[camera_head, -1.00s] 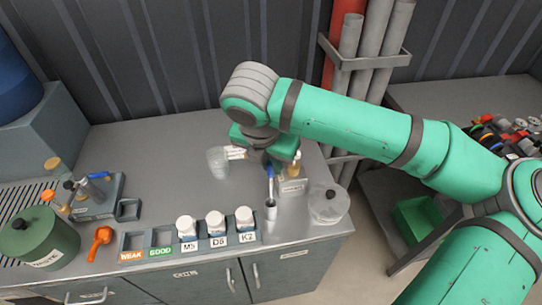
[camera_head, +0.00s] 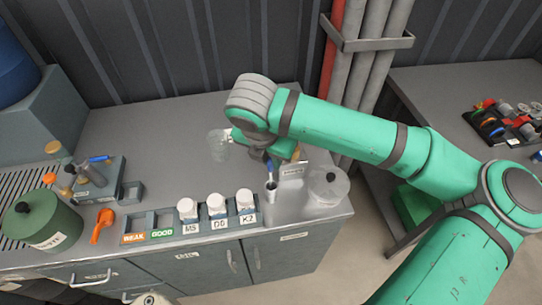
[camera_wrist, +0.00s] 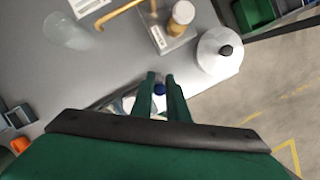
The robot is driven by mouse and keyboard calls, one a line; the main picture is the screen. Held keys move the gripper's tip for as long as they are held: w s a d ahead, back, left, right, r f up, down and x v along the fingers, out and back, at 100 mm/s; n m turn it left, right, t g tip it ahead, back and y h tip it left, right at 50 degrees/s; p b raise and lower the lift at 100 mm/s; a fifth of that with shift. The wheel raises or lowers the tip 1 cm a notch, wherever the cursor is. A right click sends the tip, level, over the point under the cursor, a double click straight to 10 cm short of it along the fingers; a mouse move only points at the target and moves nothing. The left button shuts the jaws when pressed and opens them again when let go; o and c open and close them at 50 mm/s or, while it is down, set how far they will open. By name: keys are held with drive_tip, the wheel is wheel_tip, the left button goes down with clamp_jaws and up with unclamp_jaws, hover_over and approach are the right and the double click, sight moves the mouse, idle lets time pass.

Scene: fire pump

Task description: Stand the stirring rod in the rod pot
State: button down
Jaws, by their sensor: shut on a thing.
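The stirring rod (camera_head: 269,167) has a blue upper end and points down below my gripper (camera_head: 267,155). The gripper is shut on it. In the wrist view, the rod's blue end (camera_wrist: 159,88) shows between the two green fingers of my gripper (camera_wrist: 161,78).
A lidded clear jar (camera_head: 327,188) stands to the right, a labelled block (camera_head: 292,172) just behind. A clear beaker (camera_head: 218,143) stands left of my gripper. Counter space behind the rack is clear.

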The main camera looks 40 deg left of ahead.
drive_tip(key=c, duration=1.6)
unclamp_jaws()
drive_tip(key=shift+c, duration=0.2)
drive_tip(key=shift+r, duration=0.1)
drive_tip(key=a+v, duration=0.1)
drive_tip(key=v, duration=0.9)
drive_tip(key=shift+d+r, duration=0.3)
drive_tip(key=shift+d, duration=0.2)
drive_tip(key=shift+s, duration=0.15)
